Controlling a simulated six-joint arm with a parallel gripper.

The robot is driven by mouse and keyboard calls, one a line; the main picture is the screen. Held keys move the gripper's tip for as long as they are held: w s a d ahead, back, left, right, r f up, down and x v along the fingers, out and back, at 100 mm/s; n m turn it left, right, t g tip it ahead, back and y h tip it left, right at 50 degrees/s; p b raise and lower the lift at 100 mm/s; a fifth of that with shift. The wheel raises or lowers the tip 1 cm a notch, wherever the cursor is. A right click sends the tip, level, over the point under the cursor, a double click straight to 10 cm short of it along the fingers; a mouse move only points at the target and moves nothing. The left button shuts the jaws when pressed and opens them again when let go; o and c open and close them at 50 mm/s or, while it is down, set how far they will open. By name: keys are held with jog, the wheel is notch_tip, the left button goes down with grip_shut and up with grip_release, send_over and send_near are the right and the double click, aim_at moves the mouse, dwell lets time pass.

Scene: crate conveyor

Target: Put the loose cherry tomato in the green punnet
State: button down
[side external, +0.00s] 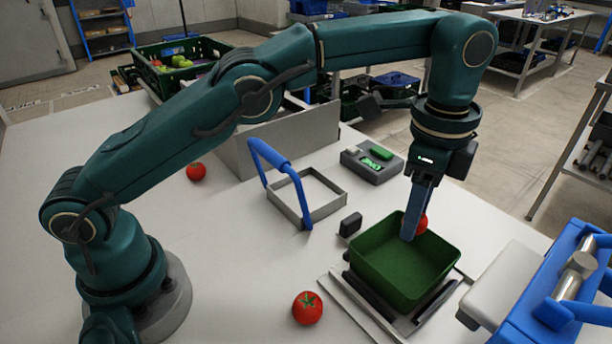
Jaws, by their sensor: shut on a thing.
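The green punnet (376,284) stands upright on a dark platform at the front right of the white table. My gripper (412,236) points down over the punnet's far side. It is shut on a red cherry tomato (423,224), which is partly hidden behind a finger. The held tomato shows near the height of the punnet's far rim; I cannot tell whether it touches the punnet. The visible part of the punnet's floor is bare. Another red tomato (307,309) lies on the table left of the punnet, and one more (196,172) lies farther back.
A blue-handled grey frame (298,207) stands mid-table, with a grey panel (262,146) behind it. A grey device with a green display (372,162) sits behind the punnet. Blue equipment (560,300) stands close on the right. A green crate (150,76) is at the back.

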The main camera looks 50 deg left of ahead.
aim_at(398, 270)
jog(key=shift+f, duration=4.45)
jog(key=shift+c, duration=2)
grip_release()
jog(key=shift+r, duration=3.5)
jog(key=shift+a, duration=0.1)
